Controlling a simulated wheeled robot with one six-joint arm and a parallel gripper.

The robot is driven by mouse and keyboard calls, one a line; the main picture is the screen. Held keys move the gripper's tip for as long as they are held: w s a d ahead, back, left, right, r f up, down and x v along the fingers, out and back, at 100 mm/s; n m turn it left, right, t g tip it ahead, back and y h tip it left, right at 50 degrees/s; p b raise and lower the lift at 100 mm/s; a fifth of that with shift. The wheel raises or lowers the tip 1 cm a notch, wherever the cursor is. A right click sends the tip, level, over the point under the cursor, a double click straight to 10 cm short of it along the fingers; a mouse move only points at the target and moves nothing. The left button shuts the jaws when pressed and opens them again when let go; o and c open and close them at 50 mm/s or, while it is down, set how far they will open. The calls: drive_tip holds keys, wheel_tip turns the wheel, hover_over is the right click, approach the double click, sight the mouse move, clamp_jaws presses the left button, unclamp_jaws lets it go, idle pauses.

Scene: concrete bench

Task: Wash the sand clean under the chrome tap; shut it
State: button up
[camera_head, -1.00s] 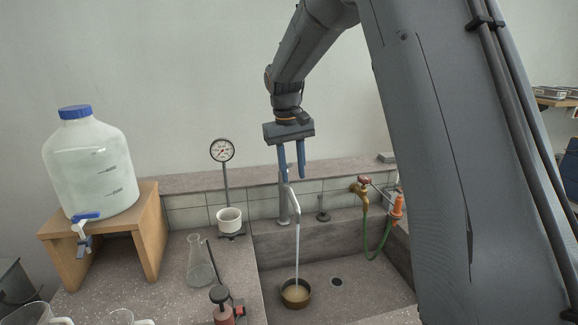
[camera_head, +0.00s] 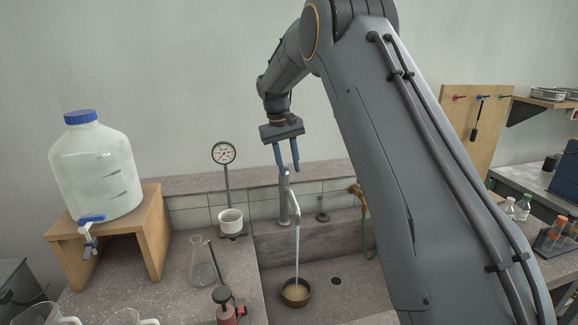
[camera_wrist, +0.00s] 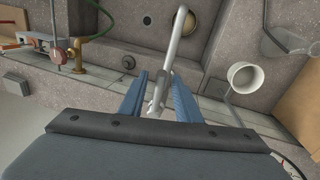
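The chrome tap (camera_head: 284,207) stands at the back of the sink, and water runs from its spout. The stream falls into a brown round pan (camera_head: 285,299) of pale sand on the sink floor. In the wrist view, the tap's top and lever (camera_wrist: 156,100) show between the two blue fingers of my gripper (camera_wrist: 155,76). I cannot tell whether a finger touches the lever.
A pressure gauge (camera_head: 223,153) and a white cup (camera_head: 231,221) stand left of the tap. A brass tap (camera_head: 358,192) with a green hose is at the right, partly behind my arm. A glass flask (camera_head: 202,266) and a large jug (camera_head: 97,170) are further left. The sink drain (camera_head: 336,281) is clear.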

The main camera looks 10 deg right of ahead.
drive_tip(key=shift+d+f, duration=0.1)
drive_tip(key=shift+f, duration=0.5)
clamp_jaws()
